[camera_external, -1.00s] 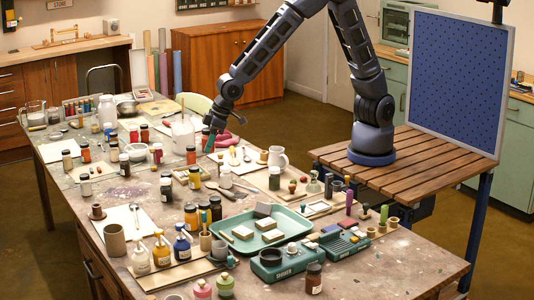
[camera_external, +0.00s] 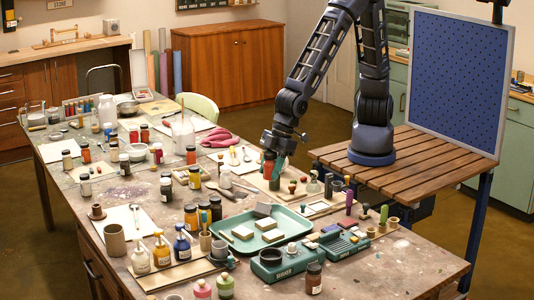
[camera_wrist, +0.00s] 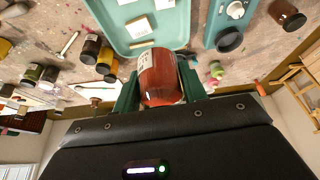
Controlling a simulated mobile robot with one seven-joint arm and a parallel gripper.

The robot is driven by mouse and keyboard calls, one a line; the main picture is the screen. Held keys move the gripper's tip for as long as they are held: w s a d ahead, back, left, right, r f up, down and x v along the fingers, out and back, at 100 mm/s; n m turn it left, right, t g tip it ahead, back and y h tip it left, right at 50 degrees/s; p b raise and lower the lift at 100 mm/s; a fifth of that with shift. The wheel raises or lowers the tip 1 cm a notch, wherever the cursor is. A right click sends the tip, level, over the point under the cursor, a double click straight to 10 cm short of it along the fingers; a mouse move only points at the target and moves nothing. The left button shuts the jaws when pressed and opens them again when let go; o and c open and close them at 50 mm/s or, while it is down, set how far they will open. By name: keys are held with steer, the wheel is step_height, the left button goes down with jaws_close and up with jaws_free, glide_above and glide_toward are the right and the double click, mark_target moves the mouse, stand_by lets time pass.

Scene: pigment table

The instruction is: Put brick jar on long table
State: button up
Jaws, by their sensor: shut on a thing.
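The brick jar (camera_wrist: 160,78), a red-brown glass jar with a pale label, is between the green fingers of my gripper (camera_wrist: 158,88) in the wrist view. In the external view the jar (camera_external: 268,164) shows dark red beside the green fingers of my gripper (camera_external: 275,166). The gripper is shut on it, over the far right side of the paint-stained long table (camera_external: 400,262). I cannot tell the exact height of the jar above the table.
A teal tray (camera_external: 292,247) with pale blocks lies in front of the gripper. A green scale-like device (camera_external: 275,268) and another brown jar (camera_external: 313,278) stand nearer. Several jars crowd the table's left and middle. The near right corner is mostly clear.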

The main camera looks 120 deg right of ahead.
steer(key=s+a+n+y, duration=0.1)
steer(key=s+a+n, duration=0.1)
steer(key=s+a, duration=0.55)
steer(key=s+a+n+y, duration=0.15)
steer(key=s+a, duration=0.35)
steer(key=a, duration=0.6)
steer(key=s+a+f+n+g, duration=0.1)
steer(key=s+a+n, duration=0.1)
steer(key=s+a, duration=0.55)
steer(key=s+a+n, duration=0.3)
steer(key=s+a, duration=0.1)
steer(key=s, duration=0.6)
steer(key=shift+y, duration=0.25)
step_height(320, 180, down, 19)
steer(key=shift+s+a+f, duration=0.1)
steer(key=shift+f, duration=0.1)
steer(key=shift+f, duration=0.1)
steer(key=o, duration=1)
steer(key=shift+w+v, duration=0.15)
steer(key=shift+v, duration=2.9)
steer(key=shift+w+v, duration=0.1)
steer(key=shift+v, duration=2.95)
